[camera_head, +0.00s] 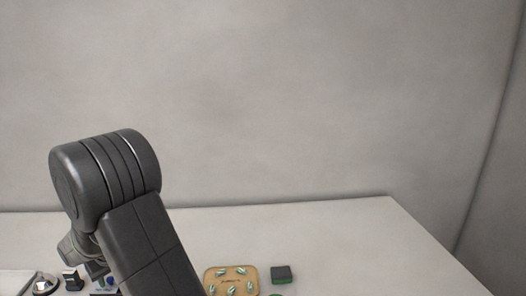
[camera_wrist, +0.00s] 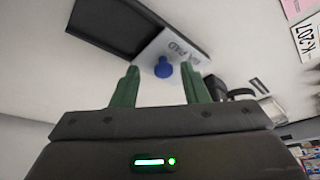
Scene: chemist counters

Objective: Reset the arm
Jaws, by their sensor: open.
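My arm rises at the left of the head view, with its dark grey joint and link in front of the counter (camera_head: 330,240). My gripper (camera_wrist: 158,88) shows in the wrist view with its two green fingers apart and nothing between them touching. Beyond the fingers are a blue round-headed object (camera_wrist: 163,68) and a white pad with dark lettering (camera_wrist: 160,48). In the head view my gripper is not clearly seen; the arm hides part of the counter.
On the counter are a tan tray (camera_head: 210,271) with several small green-and-white pieces, a dark green box (camera_head: 281,273), a silver domed object (camera_head: 45,283) and a small black object (camera_head: 73,280). The counter's right side is clear. A grey wall (camera_head: 280,100) stands behind.

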